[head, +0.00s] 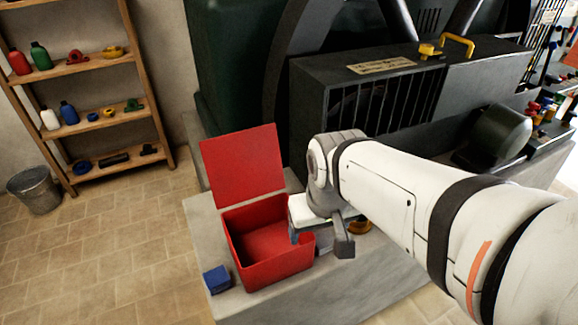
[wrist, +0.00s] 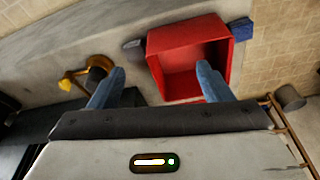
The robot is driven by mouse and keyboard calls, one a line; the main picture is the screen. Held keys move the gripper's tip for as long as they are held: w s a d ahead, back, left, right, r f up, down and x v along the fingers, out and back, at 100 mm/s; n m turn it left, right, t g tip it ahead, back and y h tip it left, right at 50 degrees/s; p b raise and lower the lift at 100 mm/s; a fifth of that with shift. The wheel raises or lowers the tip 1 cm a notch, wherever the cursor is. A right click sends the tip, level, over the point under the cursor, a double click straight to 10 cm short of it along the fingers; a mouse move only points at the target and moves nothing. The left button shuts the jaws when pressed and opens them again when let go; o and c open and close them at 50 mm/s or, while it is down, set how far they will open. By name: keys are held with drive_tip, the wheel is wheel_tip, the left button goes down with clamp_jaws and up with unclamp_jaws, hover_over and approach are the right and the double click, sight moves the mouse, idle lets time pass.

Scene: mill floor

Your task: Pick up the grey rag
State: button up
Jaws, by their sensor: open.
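A small grey thing, likely the grey rag (wrist: 133,45), lies on the pale plinth beside the red box in the wrist view. It looks close to the box wall, but I cannot tell whether they touch. In the head view I cannot make it out clearly by my gripper. My gripper (head: 320,244) is over the plinth, beside and partly in front of the box's right side. In the wrist view my gripper (wrist: 160,68) has its two blue fingers wide apart with nothing held between them. The grey thing is beyond the fingertips, between their lines.
The red box (head: 276,273) stands open, lid up, on the plinth. A blue block (head: 216,278) lies by its left side. A yellow-brown fitting (wrist: 98,66) sits on the other side. Dark machinery (head: 365,105) stands behind. A shelf (head: 94,62) and metal bin (head: 36,190) are at left.

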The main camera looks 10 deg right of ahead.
drive_tip(key=shift+o, duration=0.5)
drive_tip(key=m+g, duration=0.3)
drive_tip(key=m, duration=1.2)
hover_over(328, 237)
drive_tip(key=f, duration=1.9)
drive_tip(key=shift+a, duration=0.35)
drive_tip(key=shift+d+f+m, duration=0.1)
drive_tip(key=shift+f+m, duration=0.3)
drive_tip(key=shift+f, duration=0.25)
drive_tip(key=f, duration=0.7)
drive_tip(key=shift+d, duration=0.35)
drive_tip(key=shift+r, duration=0.1)
drive_tip(key=shift+c, duration=0.6)
